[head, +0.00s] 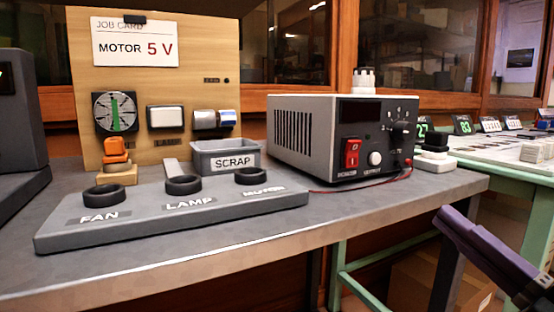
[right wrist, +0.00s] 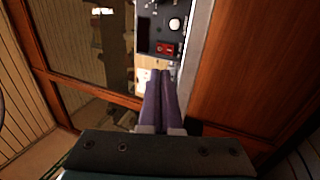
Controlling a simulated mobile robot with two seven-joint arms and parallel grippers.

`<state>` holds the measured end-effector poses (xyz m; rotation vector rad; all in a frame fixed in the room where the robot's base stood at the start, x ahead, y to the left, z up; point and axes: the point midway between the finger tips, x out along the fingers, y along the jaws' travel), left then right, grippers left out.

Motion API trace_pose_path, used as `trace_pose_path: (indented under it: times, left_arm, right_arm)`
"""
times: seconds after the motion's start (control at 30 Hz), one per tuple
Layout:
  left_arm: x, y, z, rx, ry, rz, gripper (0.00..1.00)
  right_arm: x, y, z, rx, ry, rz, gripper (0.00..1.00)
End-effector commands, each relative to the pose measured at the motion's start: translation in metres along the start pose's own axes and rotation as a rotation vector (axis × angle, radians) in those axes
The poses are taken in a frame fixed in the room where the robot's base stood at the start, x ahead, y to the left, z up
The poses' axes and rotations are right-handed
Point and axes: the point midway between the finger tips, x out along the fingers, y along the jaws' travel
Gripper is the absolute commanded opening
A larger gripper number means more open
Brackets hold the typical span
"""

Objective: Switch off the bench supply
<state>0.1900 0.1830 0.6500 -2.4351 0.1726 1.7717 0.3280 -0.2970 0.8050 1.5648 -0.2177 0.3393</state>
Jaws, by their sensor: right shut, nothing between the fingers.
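The bench supply (head: 290,130) is a grey box with a black front panel at the right of the bench. Its red rocker switch (head: 352,153) sits low on the panel, with a round white button (head: 376,158) to its right. The panel's dark display shows no digits. My right gripper (head: 446,216) has purple fingers and is off the bench's right front edge, apart from the supply. In the right wrist view the fingers (right wrist: 160,74) are together and empty, pointing toward the panel, with the red switch (right wrist: 166,48) just beyond the tips. My left gripper is not in view.
A grey base (head: 170,222) with FAN, LAMP and MOTOR rings lies left of the supply. A SCRAP bin (head: 226,160) and a wooden board (head: 205,75) with a job card stand behind it. A red wire (head: 340,189) runs along the supply's front. The bench front is clear.

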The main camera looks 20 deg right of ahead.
Motion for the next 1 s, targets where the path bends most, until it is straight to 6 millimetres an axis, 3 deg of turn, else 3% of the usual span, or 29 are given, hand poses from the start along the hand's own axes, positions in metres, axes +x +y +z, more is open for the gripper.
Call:
trace_pose_path:
  times: [0.27,0.7,1.0]
  left_arm:
    - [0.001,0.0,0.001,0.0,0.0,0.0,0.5]
    - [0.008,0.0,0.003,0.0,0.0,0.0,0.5]
    - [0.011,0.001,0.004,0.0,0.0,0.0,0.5]
  right_arm:
    - [0.025,0.001,0.0,0.0,0.002,0.005,0.0]
    - [0.114,0.0,0.0,-0.001,0.002,0.004,0.0]
    - [0.139,0.0,0.0,0.001,0.0,-0.001,0.0]
